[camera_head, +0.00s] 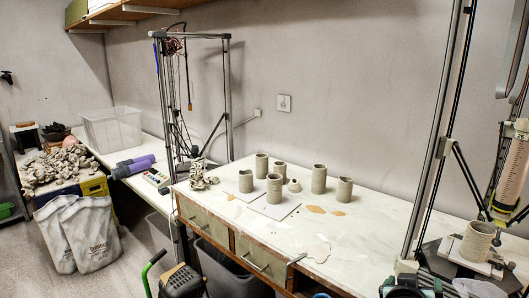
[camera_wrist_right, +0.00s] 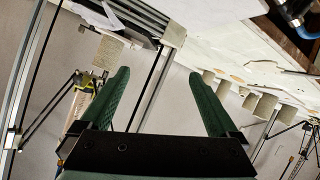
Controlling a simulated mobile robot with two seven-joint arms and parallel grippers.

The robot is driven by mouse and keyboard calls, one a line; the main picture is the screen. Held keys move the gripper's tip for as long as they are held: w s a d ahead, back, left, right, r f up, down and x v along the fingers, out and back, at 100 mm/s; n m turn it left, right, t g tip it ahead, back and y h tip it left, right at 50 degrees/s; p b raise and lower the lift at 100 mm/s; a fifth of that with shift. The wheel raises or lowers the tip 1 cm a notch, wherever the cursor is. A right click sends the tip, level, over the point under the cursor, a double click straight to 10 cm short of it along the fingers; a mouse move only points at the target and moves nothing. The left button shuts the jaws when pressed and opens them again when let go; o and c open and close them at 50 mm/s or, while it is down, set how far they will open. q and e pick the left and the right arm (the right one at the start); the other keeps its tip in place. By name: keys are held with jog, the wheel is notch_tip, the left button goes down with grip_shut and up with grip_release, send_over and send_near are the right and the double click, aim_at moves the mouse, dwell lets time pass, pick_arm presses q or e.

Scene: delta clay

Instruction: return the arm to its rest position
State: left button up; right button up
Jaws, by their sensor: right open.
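My right gripper (camera_wrist_right: 159,75) shows in the wrist view. Its two dark green fingers are spread apart, with nothing held between them. That view is upside down, and the table edge and several clay cups (camera_wrist_right: 265,105) lie beyond the right finger. In the head view I cannot clearly make out either gripper; dark parts at the bottom right edge are cut off. My left gripper is not in view.
The worktable (camera_head: 350,255) carries several grey clay cups (camera_head: 274,188) and flat boards (camera_head: 275,207). A printer frame (camera_head: 436,140) with a cup (camera_head: 477,242) stands at the right. Another frame (camera_head: 162,95) stands behind. A black object (camera_head: 182,282) is low in front.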

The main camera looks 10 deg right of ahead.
jog(key=s+a+f+n+g+y, duration=0.3)
jog(key=s+a+f+n+y, duration=0.15)
jog(key=s+a+f, duration=0.5)
jog(key=s+a+f+n+g+y, duration=0.25)
jog(key=s+a+f+y, duration=0.3)
jog(key=s+f, duration=0.55)
jog(key=w+a+f+t, duration=0.1)
jog(key=a+f+t, duration=0.1)
jog(key=f, duration=0.3)
jog(key=w+a+f+t+y, duration=0.1)
jog(key=w+a+f+t, duration=0.1)
jog(key=f+t, duration=0.2)
jog(key=shift+w+a+f+y, duration=0.25)
jog(key=shift+a+f+y, duration=0.05)
jog(key=shift+a+f, duration=0.15)
